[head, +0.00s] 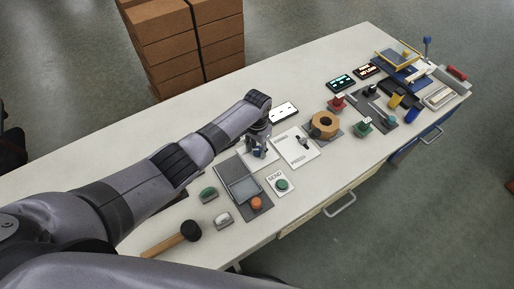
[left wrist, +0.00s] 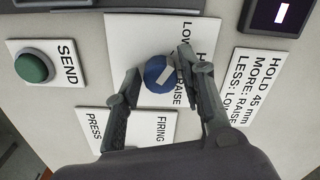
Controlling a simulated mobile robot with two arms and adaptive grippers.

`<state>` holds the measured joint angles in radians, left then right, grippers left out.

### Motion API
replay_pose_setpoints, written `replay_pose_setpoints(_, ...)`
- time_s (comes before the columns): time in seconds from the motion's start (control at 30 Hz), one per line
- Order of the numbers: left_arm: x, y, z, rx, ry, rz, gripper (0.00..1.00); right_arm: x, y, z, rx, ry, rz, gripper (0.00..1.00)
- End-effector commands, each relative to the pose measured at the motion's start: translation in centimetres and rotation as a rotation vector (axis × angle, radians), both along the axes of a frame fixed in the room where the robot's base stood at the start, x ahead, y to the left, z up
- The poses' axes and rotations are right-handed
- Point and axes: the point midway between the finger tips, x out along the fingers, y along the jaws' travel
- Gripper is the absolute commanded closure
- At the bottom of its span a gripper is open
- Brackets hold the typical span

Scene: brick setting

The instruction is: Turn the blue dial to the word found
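The blue dial (left wrist: 154,69) sits on a white plate (left wrist: 130,30) and bears a white mark. Words printed beside it start "LOW" and "H", partly hidden by a finger; "RAISE" also shows. I cannot tell which word the mark points to. My left gripper (left wrist: 158,63) is over the plate with its fingers apart, one on each side of the dial; contact is unclear. In the head view the left gripper (head: 258,146) hides the dial. A card (left wrist: 250,90) beside the plate reads "HOLD 45 mm", "MORE: RAISE", "LESS: LOW…", its end cut off. My right gripper is not in view.
A green SEND button (left wrist: 33,67) and a FIRING/PRESS plate (left wrist: 150,126) flank the dial plate. A dark device (left wrist: 262,14) has a lit mark.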

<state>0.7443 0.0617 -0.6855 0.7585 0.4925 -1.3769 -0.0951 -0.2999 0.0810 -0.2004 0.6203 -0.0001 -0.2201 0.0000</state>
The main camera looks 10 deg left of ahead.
Motion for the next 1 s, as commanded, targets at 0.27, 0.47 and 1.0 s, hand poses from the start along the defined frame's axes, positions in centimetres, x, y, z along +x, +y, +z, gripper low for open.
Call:
replay_pose_setpoints(0.27, 0.0, 0.0, 0.0, 0.0, 0.001, -0.001, 0.51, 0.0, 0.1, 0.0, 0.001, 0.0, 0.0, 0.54)
replay_pose_setpoints(0.47, 0.0, 0.0, 0.1, 0.0, 0.001, -0.001, 0.51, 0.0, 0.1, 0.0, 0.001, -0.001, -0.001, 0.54)
replay_pose_setpoints(1.0, 0.1, 0.1, 9.3, 0.0, -0.002, -0.001, 0.51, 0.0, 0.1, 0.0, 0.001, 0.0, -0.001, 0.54)
